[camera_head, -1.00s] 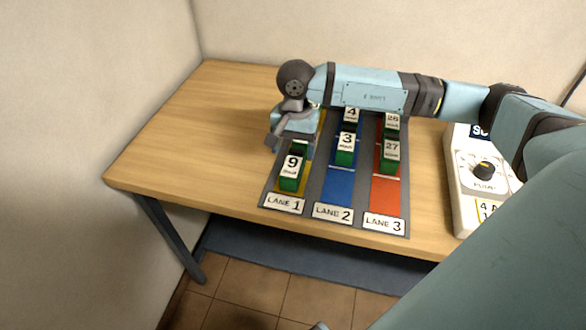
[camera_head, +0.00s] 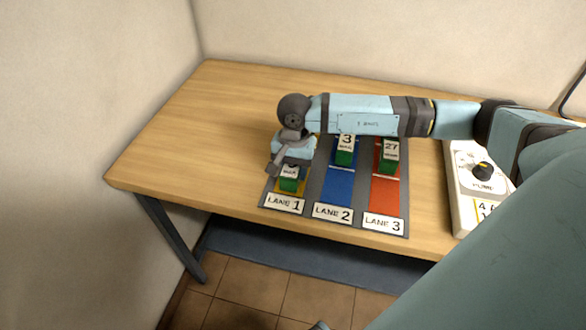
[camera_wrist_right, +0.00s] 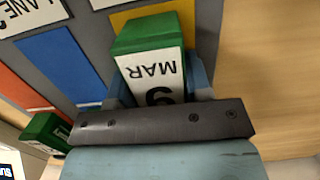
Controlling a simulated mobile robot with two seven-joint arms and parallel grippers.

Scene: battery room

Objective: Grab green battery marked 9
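The green battery marked 9 (camera_head: 289,184) is in lane 1, on the yellow strip. In the head view my gripper covers its upper part. In the right wrist view the battery (camera_wrist_right: 153,68) shows a white label reading MAR and part of the 9. My right gripper (camera_head: 288,168) is low over it from behind. In the wrist view its light blue fingers (camera_wrist_right: 158,88) are on either side of the battery, apparently with a narrow gap at the right. Grip contact is not visible. My left gripper is not in view.
Green battery 3 (camera_head: 345,150) is in blue lane 2 and battery 27 (camera_head: 389,154) in red lane 3. A white control box (camera_head: 467,190) with a dial stands at the right. The table (camera_head: 190,145) left of the lanes is clear.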

